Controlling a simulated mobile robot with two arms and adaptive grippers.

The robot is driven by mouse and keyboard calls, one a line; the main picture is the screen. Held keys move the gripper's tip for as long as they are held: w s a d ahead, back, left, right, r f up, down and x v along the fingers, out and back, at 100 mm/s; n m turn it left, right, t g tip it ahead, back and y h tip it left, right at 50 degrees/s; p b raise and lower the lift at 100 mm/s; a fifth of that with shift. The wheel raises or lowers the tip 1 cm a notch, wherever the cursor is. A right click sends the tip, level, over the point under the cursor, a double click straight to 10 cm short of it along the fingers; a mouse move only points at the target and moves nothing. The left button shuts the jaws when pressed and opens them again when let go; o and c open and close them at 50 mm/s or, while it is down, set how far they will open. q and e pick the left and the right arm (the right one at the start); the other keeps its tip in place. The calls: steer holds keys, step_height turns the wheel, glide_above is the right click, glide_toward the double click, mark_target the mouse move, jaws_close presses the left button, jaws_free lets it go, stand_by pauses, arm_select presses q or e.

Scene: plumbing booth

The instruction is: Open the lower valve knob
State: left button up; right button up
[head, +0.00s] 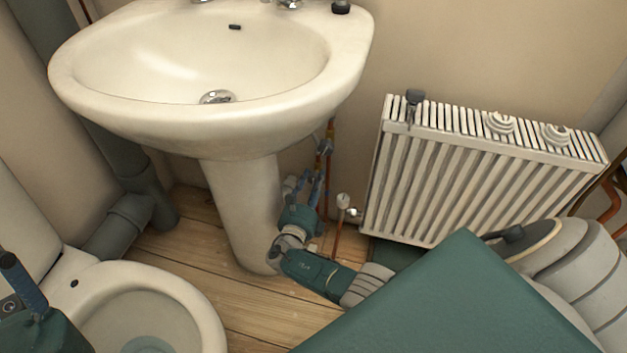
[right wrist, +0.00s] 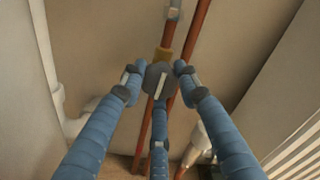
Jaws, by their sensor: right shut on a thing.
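The lower valve knob (right wrist: 160,79) is dark grey and round with a pale bar across its face. It sits in front of copper pipes in the right wrist view. My right gripper (right wrist: 157,86) is shut on it, with blue fingers at its left and right and a third finger below. In the head view my right gripper (head: 311,182) reaches the pipes beside the sink pedestal, and its fingers largely hide the knob. My left gripper (head: 22,284) shows only in part at the lower left edge, over the toilet; its opening is unclear.
The sink pedestal (head: 243,205) stands left of my right gripper. The white radiator (head: 470,180) is to its right, with a white radiator valve (head: 343,200) between. The toilet (head: 185,292) is at the lower left. A grey fitting (right wrist: 174,13) sits higher on the pipe.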

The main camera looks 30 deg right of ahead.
steer(key=shift+r, duration=0.1)
steer(key=o, duration=1.2)
steer(key=shift+w, duration=0.1)
steer(key=v, duration=1.2)
